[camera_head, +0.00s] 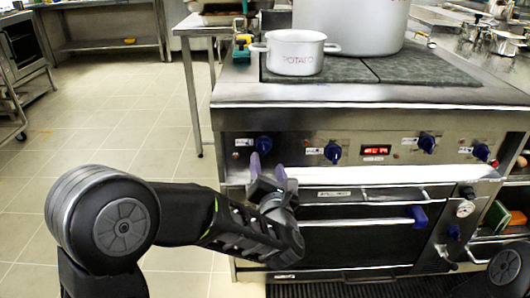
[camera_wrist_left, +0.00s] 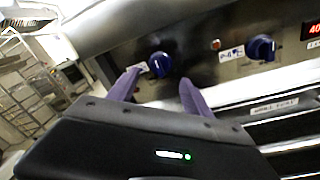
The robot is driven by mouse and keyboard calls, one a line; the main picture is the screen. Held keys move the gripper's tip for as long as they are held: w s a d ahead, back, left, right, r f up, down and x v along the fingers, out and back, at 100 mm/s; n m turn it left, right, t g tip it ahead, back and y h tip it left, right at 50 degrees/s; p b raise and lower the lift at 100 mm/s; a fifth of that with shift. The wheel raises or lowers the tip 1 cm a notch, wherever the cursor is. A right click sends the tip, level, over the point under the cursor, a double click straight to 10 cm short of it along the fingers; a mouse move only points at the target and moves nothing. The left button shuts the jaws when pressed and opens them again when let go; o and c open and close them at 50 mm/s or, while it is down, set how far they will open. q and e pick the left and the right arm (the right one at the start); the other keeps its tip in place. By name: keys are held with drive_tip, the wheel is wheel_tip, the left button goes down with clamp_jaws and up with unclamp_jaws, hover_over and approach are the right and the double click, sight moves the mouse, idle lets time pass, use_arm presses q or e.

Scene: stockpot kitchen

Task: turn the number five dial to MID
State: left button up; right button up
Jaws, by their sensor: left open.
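A row of blue dials runs along the stove's front panel: the leftmost dial (camera_head: 264,145), a second dial (camera_head: 332,152), a third (camera_head: 427,143) and a fourth (camera_head: 482,151) at the right. Their small labels are too blurred to read, so I cannot tell which is number five. My left gripper (camera_head: 267,172) is open and empty, just below and in front of the leftmost dial. In the left wrist view its purple fingers (camera_wrist_left: 158,92) point at that dial (camera_wrist_left: 160,64), which shows beyond and between the tips, apparently apart from them. My right gripper does not show.
A red display (camera_head: 376,152) sits mid-panel. A white pot (camera_head: 296,52) and a larger stockpot (camera_head: 352,22) stand on top. The floor at left is clear.

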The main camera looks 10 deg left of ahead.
sight(265, 151)
use_arm(q)
drive_tip(key=x, duration=0.7)
drive_tip(key=shift+w+a+b, duration=0.1)
drive_tip(key=shift+w+b, duration=0.15)
drive_tip(key=shift+b, duration=0.15)
drive_tip(key=shift+c, duration=0.5)
clamp_jaws()
